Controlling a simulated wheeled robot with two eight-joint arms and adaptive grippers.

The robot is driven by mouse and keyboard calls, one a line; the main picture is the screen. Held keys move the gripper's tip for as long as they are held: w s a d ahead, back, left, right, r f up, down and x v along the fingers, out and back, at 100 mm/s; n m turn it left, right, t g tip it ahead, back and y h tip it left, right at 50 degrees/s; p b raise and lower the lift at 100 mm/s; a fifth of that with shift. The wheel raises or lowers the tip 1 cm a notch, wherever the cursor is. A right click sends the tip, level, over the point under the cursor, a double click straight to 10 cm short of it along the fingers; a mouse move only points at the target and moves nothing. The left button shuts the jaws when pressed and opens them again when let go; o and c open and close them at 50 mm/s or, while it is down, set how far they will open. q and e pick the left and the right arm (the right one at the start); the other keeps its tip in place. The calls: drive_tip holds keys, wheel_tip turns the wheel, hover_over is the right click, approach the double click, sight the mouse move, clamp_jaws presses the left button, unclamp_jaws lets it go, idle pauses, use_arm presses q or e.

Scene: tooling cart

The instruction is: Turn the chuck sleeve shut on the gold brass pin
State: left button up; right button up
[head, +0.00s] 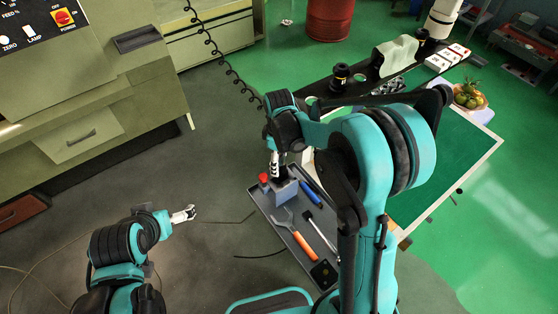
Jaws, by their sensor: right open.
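A grey-blue block (284,191) stands in the grey tool tray, with a dark upright part (279,173) on top that looks like the chuck. My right gripper (275,163) is open and points down just above or around this part; I cannot tell whether it touches. The gold brass pin cannot be made out; the gripper covers that spot. My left gripper (187,214) is out over the floor to the left of the tray, away from the block, and is too small to read.
A green-topped table (450,160) lies to the right, and a coiled cable (215,50) hangs behind.

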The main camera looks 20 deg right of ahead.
drive_tip(key=c, duration=1.2)
drive_tip(key=shift+o, duration=0.2)
drive_tip(key=shift+m, duration=0.3)
drive_tip(key=m+b, duration=0.1)
drive_tip(key=m, duration=0.2)
drive_tip(key=shift+m+b, duration=0.5)
drive_tip(key=shift+m, duration=2.2)
drive_tip(key=o, duration=1.2)
drive_tip(key=shift+c, duration=0.2)
